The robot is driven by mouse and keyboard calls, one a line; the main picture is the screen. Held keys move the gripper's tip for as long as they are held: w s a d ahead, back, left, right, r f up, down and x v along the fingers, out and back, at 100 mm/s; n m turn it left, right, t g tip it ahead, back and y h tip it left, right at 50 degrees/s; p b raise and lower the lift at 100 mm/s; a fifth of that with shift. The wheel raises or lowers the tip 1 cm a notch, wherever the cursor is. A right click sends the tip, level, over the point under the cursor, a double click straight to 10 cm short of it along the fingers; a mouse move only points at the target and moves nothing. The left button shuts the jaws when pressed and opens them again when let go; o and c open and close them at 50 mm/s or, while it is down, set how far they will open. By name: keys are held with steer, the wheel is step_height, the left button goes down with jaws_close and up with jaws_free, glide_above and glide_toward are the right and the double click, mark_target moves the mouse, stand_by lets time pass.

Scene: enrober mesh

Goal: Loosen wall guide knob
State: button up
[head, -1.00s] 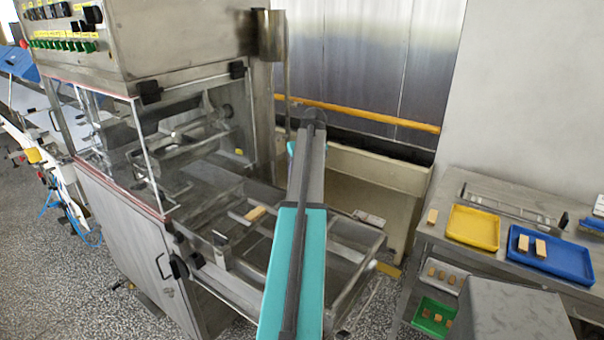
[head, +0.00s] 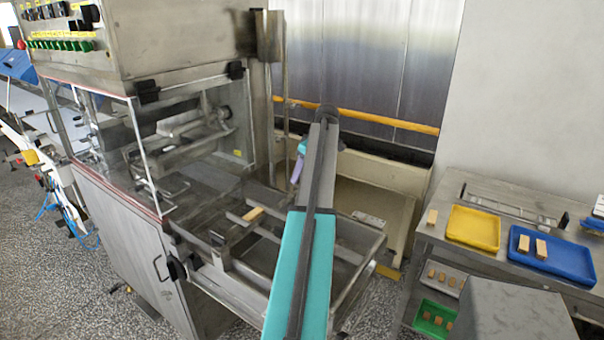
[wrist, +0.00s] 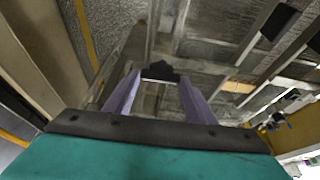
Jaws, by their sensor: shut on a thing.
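A black knob (wrist: 158,70) with a lobed outline shows in the wrist view, between the tips of my gripper's two pale purple fingers. My gripper (wrist: 159,80) is shut on the knob, with one finger on each side of it. In the head view only a purple part of my gripper (head: 297,168) shows at the left of my arm, by the far side of the machine's outfeed frame. The knob is hidden in the head view. The wall guide itself cannot be made out clearly.
The steel machine (head: 180,45) with clear guards stands at left. Its outfeed frame (head: 362,268) reaches under my arm, with a tan bar (head: 253,214) on it. At right, a bench holds a yellow tray (head: 473,228) and a blue tray (head: 570,262). A wall stands behind.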

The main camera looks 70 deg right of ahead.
stand_by(0.3)
steer(key=o, duration=1)
steer(key=shift+o, duration=0.2)
steer(key=b+v, duration=0.3)
steer(key=v, duration=1.1)
steer(key=shift+d, duration=0.1)
